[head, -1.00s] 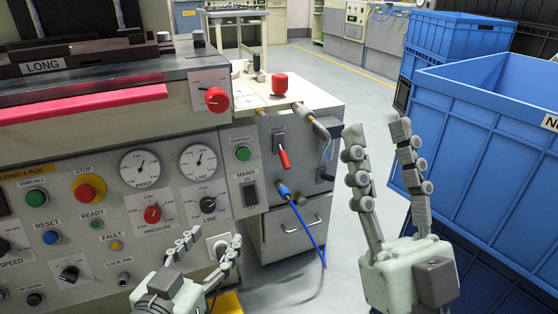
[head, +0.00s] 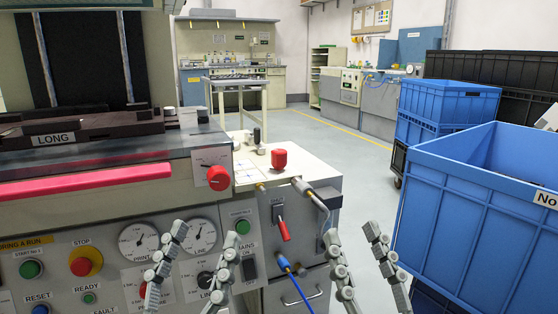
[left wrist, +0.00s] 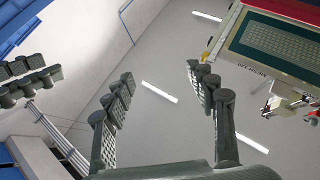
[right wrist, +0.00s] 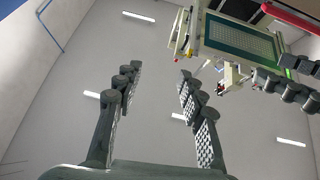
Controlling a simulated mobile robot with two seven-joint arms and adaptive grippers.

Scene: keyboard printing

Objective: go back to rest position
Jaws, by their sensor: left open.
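My left gripper (head: 197,262) is in the head view at the lower middle, in front of the machine's control panel. Its fingers are apart and nothing is between them. My right gripper (head: 362,262) is to its right, in front of the grey floor between the machine and the blue crate. Its fingers are wide apart and empty. In the left wrist view my left gripper (left wrist: 160,95) points up at the ceiling with open fingers. In the right wrist view my right gripper (right wrist: 155,90) also points upward, open and empty.
The machine panel (head: 110,265) with knobs and buttons fills the left. A red-handled switch (head: 284,229) and blue cable (head: 297,286) are between the grippers. A blue crate (head: 450,220) stands at right. Grey floor (head: 350,180) is clear behind.

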